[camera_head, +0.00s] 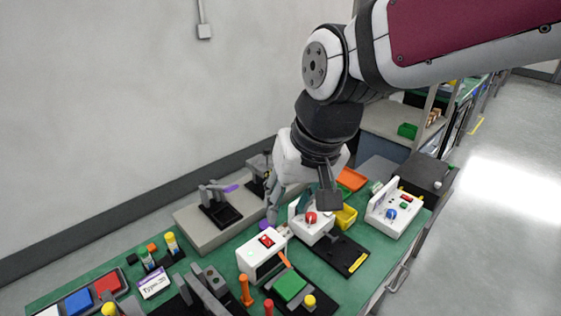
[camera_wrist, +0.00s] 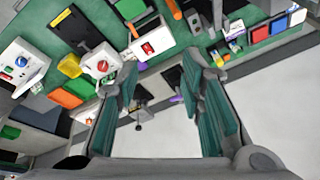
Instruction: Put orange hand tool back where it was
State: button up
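My gripper (camera_head: 287,208) hangs above the back of the green bench, near the white box with a red switch. In the wrist view its teal-padded fingers (camera_wrist: 162,78) are spread apart with nothing between them. Two orange handles could be the orange hand tool; I cannot tell which. A thin, tilted orange handle (camera_head: 285,259) lies beside the white switch box (camera_head: 262,252); it also shows in the wrist view (camera_wrist: 131,26). A thicker upright orange handle (camera_head: 246,291) stands by the black rack at the front. My gripper is apart from both.
A white box with a red knob (camera_head: 310,218), a yellow bin (camera_head: 346,216) and an orange tray (camera_head: 352,179) stand to the right. A grey raised shelf (camera_head: 190,225) with toggle clamps runs along the wall. Black fixtures crowd the front; green bench (camera_head: 215,258) shows between.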

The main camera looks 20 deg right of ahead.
jog(key=s+d+r+n+t+h, duration=0.1)
jog(key=s+d+r+t, duration=0.1)
jog(key=s+d+r, duration=0.2)
jog(key=s, duration=0.3)
jog(key=shift+r, duration=0.4)
jog(key=shift+s+a, duration=0.1)
dwell(0.7)
